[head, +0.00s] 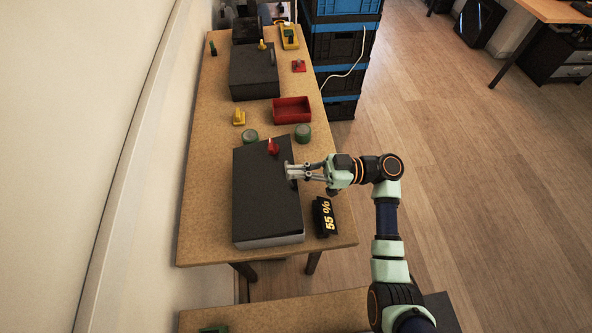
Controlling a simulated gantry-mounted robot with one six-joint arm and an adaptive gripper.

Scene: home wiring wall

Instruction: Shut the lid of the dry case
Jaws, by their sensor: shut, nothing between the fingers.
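A large black case (262,205) with a pale grey lower side lies on the near part of the wooden table. Its dark lid lies flat over it; I cannot tell whether it is fully shut. A black sign reading "55 %" (325,217) stands beside its right side, so this looks like the dry case. My gripper (290,172) reaches in from the right, its fingers shut and empty, at the lid's right edge. I cannot tell whether they touch it. The arm hides a little of that edge.
A small red piece (272,147) is at the case's far edge. Two green round pieces (303,133), a red tray (292,110), a yellow piece (239,118) and another black case (254,73) are farther back. Stacked crates (338,45) stand right of the table (205,200). The wall is left.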

